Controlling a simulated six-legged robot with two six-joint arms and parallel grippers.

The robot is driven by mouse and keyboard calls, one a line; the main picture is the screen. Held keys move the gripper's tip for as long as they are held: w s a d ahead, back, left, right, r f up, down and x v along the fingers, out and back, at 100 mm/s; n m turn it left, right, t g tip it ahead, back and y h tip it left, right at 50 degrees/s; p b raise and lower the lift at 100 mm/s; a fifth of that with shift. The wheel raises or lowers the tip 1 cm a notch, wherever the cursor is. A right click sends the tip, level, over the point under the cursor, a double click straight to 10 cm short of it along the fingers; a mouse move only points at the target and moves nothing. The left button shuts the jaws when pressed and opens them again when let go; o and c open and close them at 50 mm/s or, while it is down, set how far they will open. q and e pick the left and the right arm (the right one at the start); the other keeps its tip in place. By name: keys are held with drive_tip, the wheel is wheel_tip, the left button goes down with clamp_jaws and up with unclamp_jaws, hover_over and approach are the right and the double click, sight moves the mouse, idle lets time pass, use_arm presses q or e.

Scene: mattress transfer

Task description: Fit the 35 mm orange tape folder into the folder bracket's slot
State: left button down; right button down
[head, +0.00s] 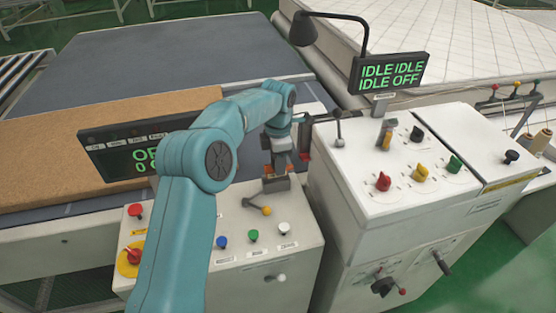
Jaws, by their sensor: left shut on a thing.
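My left gripper (277,178) points down beside the left edge of the white control cabinet, above the back edge of the front control box. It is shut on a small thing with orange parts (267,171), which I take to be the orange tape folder. The gripper covers much of it, and its width cannot be read. A dark rail with a small red part (304,156) is just right of the gripper; I cannot tell whether this is the folder bracket. No slot can be made out. My right gripper is not in view.
The white control cabinet (345,200) carries coloured knobs and a display (389,72). The front control box (300,262) has buttons and a yellow-tipped lever (266,210). A brown slab (60,140) lies on the dark table (190,50). A quilted white mattress (450,35) lies behind.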

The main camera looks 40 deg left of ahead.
use_arm(q)
drive_tip(key=shift+f+b, duration=0.55)
drive_tip(key=shift+f, duration=0.35)
drive_tip(key=c, duration=0.6)
unclamp_jaws()
wheel_tip(320, 180, up, 10)
drive_tip(key=shift+f+p, duration=0.2)
drive_tip(key=shift+p, duration=0.15)
wheel_tip(320, 180, up, 7)
drive_tip(key=p, duration=0.3)
drive_tip(key=shift+f, duration=0.1)
